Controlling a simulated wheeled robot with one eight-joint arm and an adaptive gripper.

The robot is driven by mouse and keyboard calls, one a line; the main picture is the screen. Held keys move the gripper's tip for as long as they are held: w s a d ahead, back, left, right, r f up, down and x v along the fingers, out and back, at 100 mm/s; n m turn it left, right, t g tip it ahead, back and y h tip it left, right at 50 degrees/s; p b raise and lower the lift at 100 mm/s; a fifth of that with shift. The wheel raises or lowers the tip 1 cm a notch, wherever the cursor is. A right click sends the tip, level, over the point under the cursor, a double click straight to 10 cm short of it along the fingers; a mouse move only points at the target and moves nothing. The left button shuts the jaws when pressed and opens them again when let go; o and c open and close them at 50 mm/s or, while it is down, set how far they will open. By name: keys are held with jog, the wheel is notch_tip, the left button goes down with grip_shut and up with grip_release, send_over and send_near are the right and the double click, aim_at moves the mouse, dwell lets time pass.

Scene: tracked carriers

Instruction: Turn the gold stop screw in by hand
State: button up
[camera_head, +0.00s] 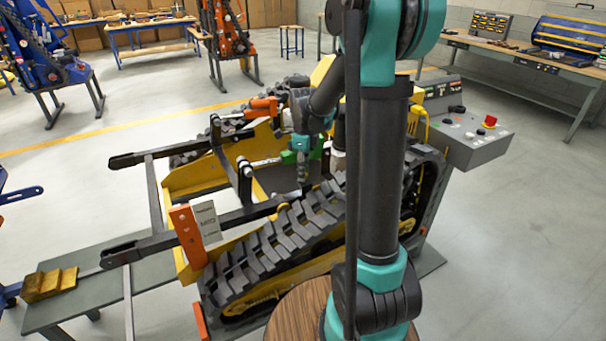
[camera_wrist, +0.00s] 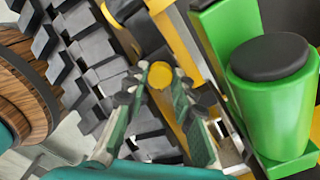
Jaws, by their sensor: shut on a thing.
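The gold stop screw (camera_wrist: 160,75) shows its round gold head in the wrist view, between the tips of my two green-and-grey fingers. My gripper (camera_wrist: 160,82) is shut on it, with one finger on each side. In the head view my gripper (camera_head: 303,178) points down over the yellow tracked carrier, just inside the near track. The screw is too small to make out there.
A green cylinder with a black cap (camera_wrist: 268,95) stands close to the right of my fingers. The ribbed black track (camera_wrist: 85,60) lies to their left. In the head view an orange cylinder (camera_head: 262,106) and a grey control box (camera_head: 465,140) are nearby.

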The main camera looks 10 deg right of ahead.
jog(key=m, duration=0.9)
jog(key=shift+m, duration=0.4)
jog(key=o, duration=0.9)
jog(key=shift+o, duration=0.2)
